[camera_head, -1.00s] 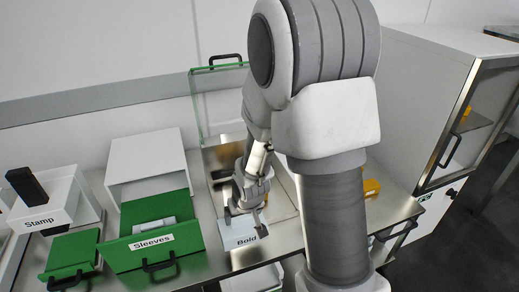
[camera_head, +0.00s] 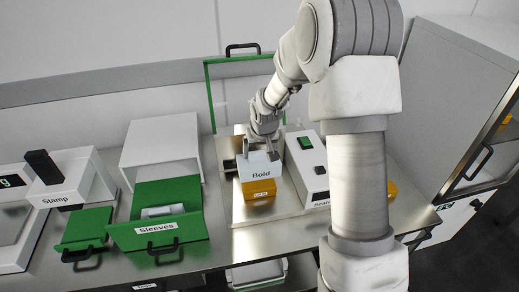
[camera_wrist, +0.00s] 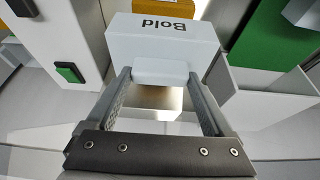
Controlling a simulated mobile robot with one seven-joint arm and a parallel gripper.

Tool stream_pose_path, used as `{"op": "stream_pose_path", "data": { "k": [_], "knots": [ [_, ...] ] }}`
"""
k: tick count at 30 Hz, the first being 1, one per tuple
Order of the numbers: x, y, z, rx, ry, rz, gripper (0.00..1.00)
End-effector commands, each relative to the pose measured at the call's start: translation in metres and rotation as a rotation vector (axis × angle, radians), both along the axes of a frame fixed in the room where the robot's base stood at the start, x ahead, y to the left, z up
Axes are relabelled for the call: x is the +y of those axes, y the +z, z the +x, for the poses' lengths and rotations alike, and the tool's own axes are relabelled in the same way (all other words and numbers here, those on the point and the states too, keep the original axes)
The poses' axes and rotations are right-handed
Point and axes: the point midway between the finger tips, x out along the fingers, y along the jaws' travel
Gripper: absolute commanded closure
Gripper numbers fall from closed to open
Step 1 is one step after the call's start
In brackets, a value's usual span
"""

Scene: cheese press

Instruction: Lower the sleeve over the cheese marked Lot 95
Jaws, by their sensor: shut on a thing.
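A pale sleeve (camera_head: 262,165) marked "Bold" hangs in my gripper (camera_head: 271,150). The wrist view shows the same sleeve (camera_wrist: 163,45), with the fingers of my gripper (camera_wrist: 158,76) shut on a narrower tab at its near side. An orange cheese (camera_head: 259,193) with a small white label sits just below the sleeve in the head view; the label is too small to read. Much of the cheese still shows below the sleeve's lower edge. I cannot tell whether the two touch. An orange patch (camera_wrist: 135,4) also shows beyond the sleeve in the wrist view.
A clear green-edged guard (camera_head: 208,98) stands behind the cheese. A white box (camera_head: 308,180) with a green button stands close to the right, its label partly hidden. The green "Sleeves" bin (camera_head: 190,228) and "Stamp" unit (camera_head: 80,186) are to the left. A cabinet (camera_head: 450,110) stands right.

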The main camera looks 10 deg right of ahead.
Motion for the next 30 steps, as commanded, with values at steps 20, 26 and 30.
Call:
{"op": "stream_pose_path", "data": {
  "k": [20,26,30],
  "knots": [
    [0.000,-0.050,-0.001,0.000,0.000,0.000,0.67],
    [0.000,-0.051,0.000,0.000,0.000,0.000,0.67],
    [0.000,-0.051,-0.001,0.000,0.000,0.000,0.67]
  ]
}}
